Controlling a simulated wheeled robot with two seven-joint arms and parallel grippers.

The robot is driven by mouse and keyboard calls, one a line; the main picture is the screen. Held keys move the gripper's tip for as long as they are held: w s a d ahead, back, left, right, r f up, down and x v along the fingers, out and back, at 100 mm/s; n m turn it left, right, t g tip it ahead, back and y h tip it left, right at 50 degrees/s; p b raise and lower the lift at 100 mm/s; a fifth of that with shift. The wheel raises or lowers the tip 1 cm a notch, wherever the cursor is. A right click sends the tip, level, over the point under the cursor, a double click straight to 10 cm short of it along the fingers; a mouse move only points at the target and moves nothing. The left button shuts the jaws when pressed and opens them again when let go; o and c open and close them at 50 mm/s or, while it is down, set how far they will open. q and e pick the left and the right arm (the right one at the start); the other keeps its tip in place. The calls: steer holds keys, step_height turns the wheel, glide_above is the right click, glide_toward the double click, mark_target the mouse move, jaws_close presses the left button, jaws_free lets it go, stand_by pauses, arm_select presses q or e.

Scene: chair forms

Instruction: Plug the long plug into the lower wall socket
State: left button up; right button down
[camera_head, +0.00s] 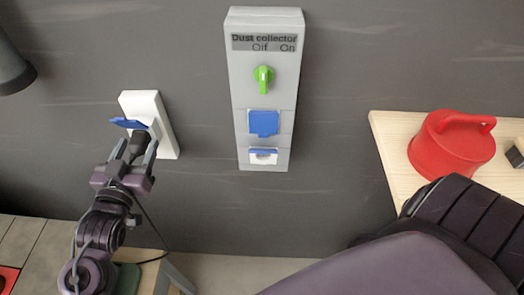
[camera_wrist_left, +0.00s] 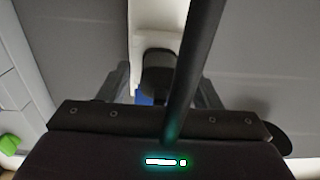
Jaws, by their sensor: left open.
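A white wall socket plate (camera_head: 163,135) with a raised blue flap (camera_head: 128,124) is on the dark wall at left. A dark plug (camera_head: 137,143) is at its face, pointing into it; its seating depth is hidden. My left gripper (camera_head: 136,153) is open, with its fingers on either side of the plug. In the left wrist view, the dark plug (camera_wrist_left: 158,72) meets the white socket (camera_wrist_left: 157,38). A grey dust collector panel (camera_head: 241,125) holds a blue-covered upper socket (camera_head: 264,123) and a lower socket (camera_head: 263,157) showing white below a blue edge. My right gripper is out of view.
A green knob (camera_head: 263,78) is on the panel. A red lidded container (camera_head: 450,147) sits on a wooden shelf (camera_head: 389,150) at right, near my right arm. A dark cord (camera_head: 153,228) hangs below my left gripper. The wall between plate and panel is clear.

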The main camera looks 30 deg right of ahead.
arm_select(q)
steer(key=shift+w+d, duration=0.25)
steer(key=shift+w, duration=0.1)
steer(key=shift+p, duration=0.45)
stand_by(0.9)
jaws_close()
stand_by(0.4)
steer(key=shift+s+a, duration=0.1)
